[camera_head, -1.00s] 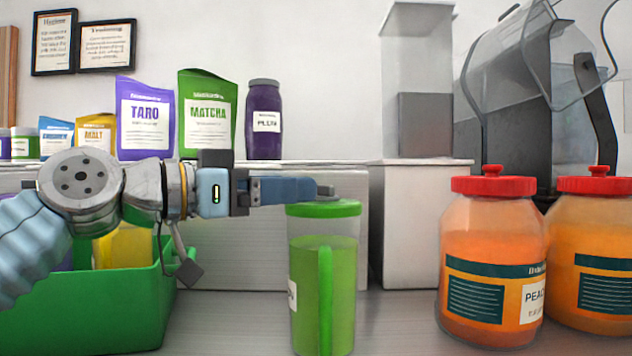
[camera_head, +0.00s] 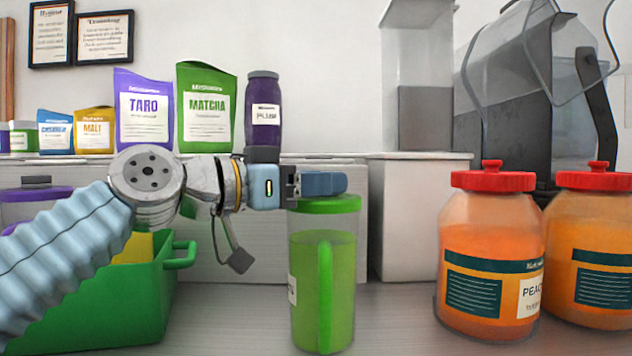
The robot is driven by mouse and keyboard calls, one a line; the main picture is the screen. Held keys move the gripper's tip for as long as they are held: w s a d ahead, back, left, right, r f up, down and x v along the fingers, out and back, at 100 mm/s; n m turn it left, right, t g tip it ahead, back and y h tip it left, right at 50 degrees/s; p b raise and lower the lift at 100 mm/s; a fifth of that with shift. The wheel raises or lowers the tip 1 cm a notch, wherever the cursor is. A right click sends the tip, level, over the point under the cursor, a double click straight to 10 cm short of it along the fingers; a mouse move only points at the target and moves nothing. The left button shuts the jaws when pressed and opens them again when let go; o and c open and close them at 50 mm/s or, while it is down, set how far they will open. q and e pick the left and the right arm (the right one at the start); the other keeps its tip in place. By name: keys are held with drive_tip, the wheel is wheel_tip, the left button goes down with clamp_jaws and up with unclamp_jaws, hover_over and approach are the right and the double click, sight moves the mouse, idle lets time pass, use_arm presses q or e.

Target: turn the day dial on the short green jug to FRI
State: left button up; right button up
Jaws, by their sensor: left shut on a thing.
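The short green jug (camera_head: 341,300) stands upright on the counter in the middle of the head view. It has clear walls, green contents, a green handle and a green lid (camera_head: 340,204). My left gripper (camera_head: 330,183) reaches in from the left and lies level at the top of the lid. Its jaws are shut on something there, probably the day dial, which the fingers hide. No day lettering can be read. A white label shows only at the jug's left edge. My right gripper is not in view.
A green bin (camera_head: 150,300) stands left of the jug, under my left arm. Two orange jars with red lids (camera_head: 490,260) (camera_head: 592,250) stand to the right. Pouches and a purple plum jar (camera_head: 263,95) stand on the shelf behind. Counter between jug and jars is clear.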

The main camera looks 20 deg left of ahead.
use_arm(q)
drive_tip(key=shift+c, duration=0.5)
drive_tip(key=shift+f+n+t+y+b, duration=0.15)
drive_tip(key=shift+n+t+y+b, duration=0.15)
drive_tip(key=shift+n+t+y, duration=0.5)
drive_tip(key=shift+y, duration=0.2)
drive_tip(key=o, duration=1)
drive_tip(key=shift+o, duration=0.2)
drive_tip(key=shift+s, duration=0.1)
drive_tip(key=b+v, duration=0.2)
drive_tip(key=v, duration=1.1)
drive_tip(key=shift+s, duration=0.3)
